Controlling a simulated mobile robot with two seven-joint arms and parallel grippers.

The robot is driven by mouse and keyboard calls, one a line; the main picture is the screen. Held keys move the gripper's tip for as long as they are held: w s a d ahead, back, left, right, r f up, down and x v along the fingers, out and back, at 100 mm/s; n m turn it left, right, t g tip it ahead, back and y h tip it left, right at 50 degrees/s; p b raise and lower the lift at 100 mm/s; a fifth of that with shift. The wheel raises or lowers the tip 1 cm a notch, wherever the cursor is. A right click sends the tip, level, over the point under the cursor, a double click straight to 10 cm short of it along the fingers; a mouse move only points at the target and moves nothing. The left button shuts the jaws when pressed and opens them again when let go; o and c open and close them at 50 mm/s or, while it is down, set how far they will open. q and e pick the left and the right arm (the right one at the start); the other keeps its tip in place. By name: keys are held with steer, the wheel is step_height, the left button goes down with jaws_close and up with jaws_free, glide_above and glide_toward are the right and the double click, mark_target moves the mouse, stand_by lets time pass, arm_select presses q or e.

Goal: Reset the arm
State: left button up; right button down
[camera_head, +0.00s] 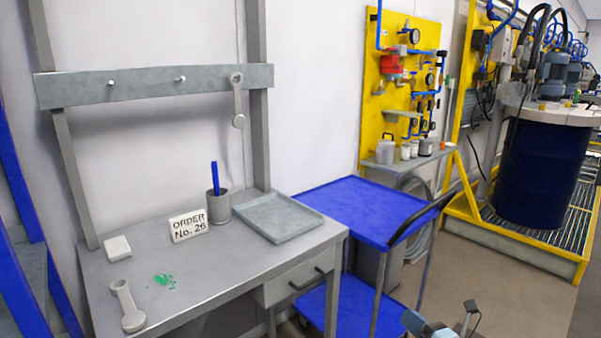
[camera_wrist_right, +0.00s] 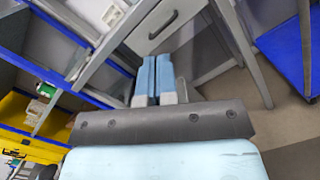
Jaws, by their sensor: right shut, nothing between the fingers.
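My right gripper (camera_head: 413,320) shows at the bottom edge of the head view, in front of the blue cart and right of the workbench. In the right wrist view its two blue fingers (camera_wrist_right: 155,72) lie side by side, shut, with nothing between them. They point toward the bench's drawer (camera_wrist_right: 166,24). My left gripper is in neither view.
The grey workbench (camera_head: 215,262) holds a wrench (camera_head: 127,305), a green spill (camera_head: 164,281), a white block (camera_head: 117,247), an order sign (camera_head: 188,226), a cup (camera_head: 218,207) and a tray (camera_head: 278,216). Another wrench (camera_head: 238,100) hangs above. A blue cart (camera_head: 360,208) and blue drum (camera_head: 537,170) stand right.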

steer(key=s+a+f+m+g+h+b, duration=0.1)
steer(key=s+a+f+m+h+b, duration=0.3)
steer(key=s+m, duration=0.65)
steer(key=s+a+f+m+g+b, duration=0.1)
steer(key=s+a+f+m, duration=0.1)
steer(key=s+f+m, duration=0.65)
steer(key=s+a+f+m+g+h+b, duration=0.1)
steer(key=s+a+f+m+h+b, duration=0.15)
steer(key=s+m, duration=1)
arm_select(q)
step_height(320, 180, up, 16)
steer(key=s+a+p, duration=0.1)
steer(key=p, duration=2.9)
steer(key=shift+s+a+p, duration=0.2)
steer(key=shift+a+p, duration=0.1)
arm_select(e)
steer(key=d+r+m+g+h, duration=0.1)
steer(key=d+r+m, duration=0.1)
steer(key=r, duration=1.4)
steer(key=shift+w+d+r, duration=0.35)
steer(key=shift+w+d, duration=0.05)
steer(key=shift+d, duration=0.3)
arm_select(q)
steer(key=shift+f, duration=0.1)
arm_select(e)
steer(key=shift+f+h, duration=0.1)
steer(key=shift+h, duration=0.15)
